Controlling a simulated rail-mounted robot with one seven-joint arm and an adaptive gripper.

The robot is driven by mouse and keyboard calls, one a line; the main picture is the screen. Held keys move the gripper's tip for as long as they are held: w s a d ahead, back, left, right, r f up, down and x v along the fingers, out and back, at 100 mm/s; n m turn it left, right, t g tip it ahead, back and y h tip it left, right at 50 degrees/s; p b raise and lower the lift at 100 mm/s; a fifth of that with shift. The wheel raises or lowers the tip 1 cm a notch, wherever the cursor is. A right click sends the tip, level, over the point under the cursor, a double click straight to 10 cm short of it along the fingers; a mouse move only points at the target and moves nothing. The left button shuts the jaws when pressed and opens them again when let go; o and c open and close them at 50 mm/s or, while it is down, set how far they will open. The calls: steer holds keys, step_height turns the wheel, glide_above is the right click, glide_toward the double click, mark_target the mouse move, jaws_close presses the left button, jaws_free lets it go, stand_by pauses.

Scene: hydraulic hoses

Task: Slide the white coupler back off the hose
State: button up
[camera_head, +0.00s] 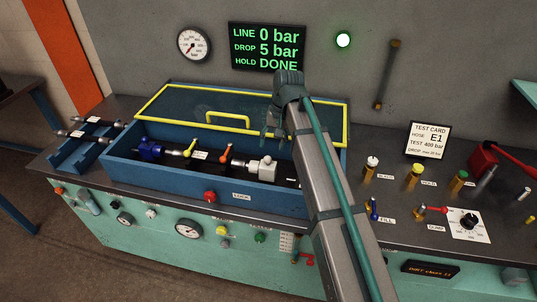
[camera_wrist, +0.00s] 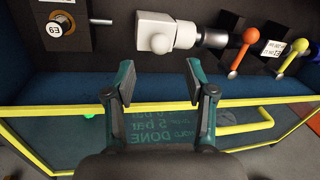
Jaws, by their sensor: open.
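The white coupler (camera_head: 262,168) sits at the right end of the hose assembly in the blue trough. In the wrist view the white coupler (camera_wrist: 158,32) is a block with a round white knob facing my gripper. A silver hose fitting (camera_wrist: 212,38) meets its right side there; in the head view this fitting (camera_head: 238,163) is on its left. My gripper (camera_wrist: 158,75) is open and empty, its fingers apart and short of the coupler. In the head view my gripper (camera_head: 271,130) is above the trough's back part, and my arm hides the trough's right end.
The trough's yellow-framed clear lid (camera_head: 165,103) stands open behind, with a yellow handle (camera_head: 228,120). Orange (camera_wrist: 249,36) and yellow (camera_wrist: 299,46) levers stand along the hose. A block tagged E9 (camera_wrist: 62,24) is beside the coupler. The display (camera_head: 267,47) reads LINE 0 bar, HOLD DONE.

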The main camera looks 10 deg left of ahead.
mark_target(263, 166)
steer(key=shift+s+a+f+p, duration=0.1)
steer(key=shift+a+f+p, duration=0.15)
steer(key=shift+f, duration=0.85)
steer(key=shift+w+a+f+p, duration=0.15)
steer(key=shift+f+p, duration=0.1)
steer(key=shift+f, duration=0.8)
steer(key=shift+s+a+f+p, duration=0.15)
steer(key=shift+a+f+p, duration=0.1)
steer(key=shift+f, duration=0.85)
jaws_close()
